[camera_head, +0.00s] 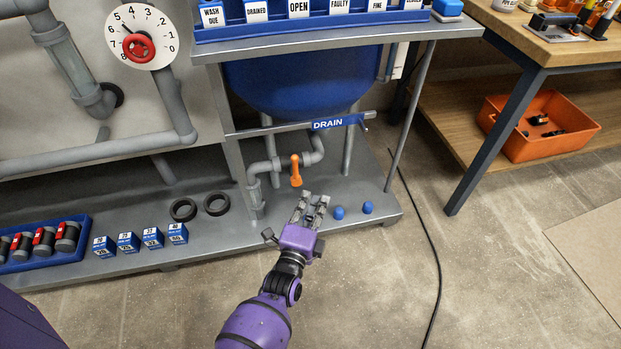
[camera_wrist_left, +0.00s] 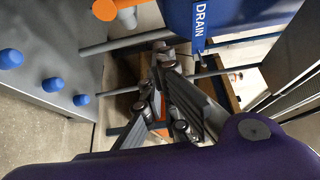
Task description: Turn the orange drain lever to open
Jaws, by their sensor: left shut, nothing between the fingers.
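The orange drain lever (camera_head: 295,172) hangs roughly vertical on the grey drain pipe (camera_head: 262,167) under the blue tank (camera_head: 290,88), below the blue DRAIN sign (camera_head: 327,124). In the left wrist view the orange lever (camera_wrist_left: 108,9) shows only partly, at the top edge left of centre. My left gripper (camera_head: 313,197) is shut and empty, in front of and slightly right of the lever's lower end, apart from it as far as I can see. In the left wrist view its fingers (camera_wrist_left: 160,75) point up the picture, to the right of the lever. My right gripper is not in view.
Small blue knobs (camera_head: 338,212) stand right of my gripper on the grey lower shelf (camera_head: 385,207). Black rings (camera_head: 217,204), blue labelled boxes (camera_head: 128,242) and a blue tray (camera_head: 78,222) are on the left. A thin table leg (camera_head: 410,115) and black cable (camera_head: 437,260) are on the right.

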